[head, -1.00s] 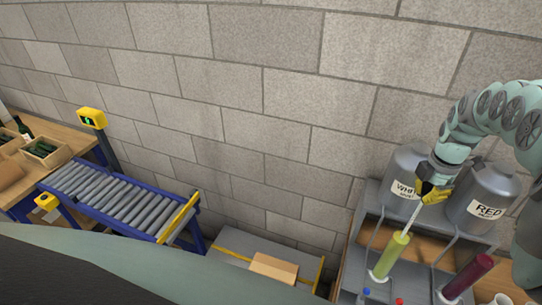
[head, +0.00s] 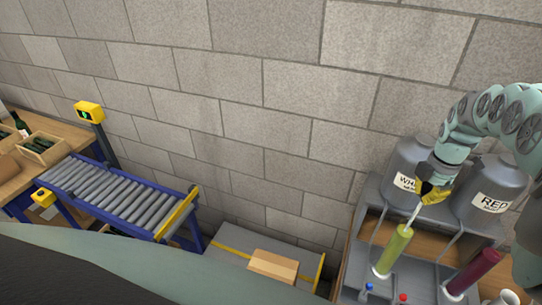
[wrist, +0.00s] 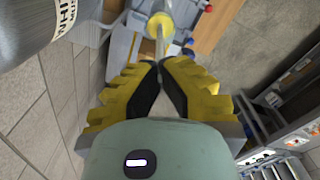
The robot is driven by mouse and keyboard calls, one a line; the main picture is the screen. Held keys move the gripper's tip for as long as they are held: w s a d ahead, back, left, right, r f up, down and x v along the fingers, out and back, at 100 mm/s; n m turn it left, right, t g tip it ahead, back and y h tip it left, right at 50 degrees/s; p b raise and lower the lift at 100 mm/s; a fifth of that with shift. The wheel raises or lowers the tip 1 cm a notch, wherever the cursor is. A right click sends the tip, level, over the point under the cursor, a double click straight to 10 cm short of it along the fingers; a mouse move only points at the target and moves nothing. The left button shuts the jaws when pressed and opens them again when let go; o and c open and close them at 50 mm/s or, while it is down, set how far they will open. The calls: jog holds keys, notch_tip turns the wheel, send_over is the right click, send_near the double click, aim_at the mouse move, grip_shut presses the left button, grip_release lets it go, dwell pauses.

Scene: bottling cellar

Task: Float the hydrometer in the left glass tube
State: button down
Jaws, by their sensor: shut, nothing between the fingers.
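The left glass tube (head: 394,252) holds yellow-green liquid and stands upright on the grey bench at the right of the head view. The hydrometer (head: 413,215) shows as a thin pale stem between the tube's mouth and my gripper; its lower part is hidden in the tube. My gripper (head: 426,194) is above the tube, pointing down. In the wrist view, the yellow fingers of my gripper (wrist: 160,64) are shut, their tips close together in front of the tube (wrist: 158,27). I cannot tell whether the tips touch the stem.
A second tube (head: 474,271) with dark red liquid stands to the right. Grey tanks labelled white (head: 405,183) and red (head: 490,203) stand behind. A blue and a red knob (head: 403,297) are at the front. A roller conveyor (head: 120,193) and a cardboard box (head: 273,265) are farther left.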

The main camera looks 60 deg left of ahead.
jog(key=c, duration=1.1)
grip_release()
jog(key=shift+o, duration=0.2)
jog(key=shift+r, duration=0.1)
notch_tip(320, 180, up, 12)
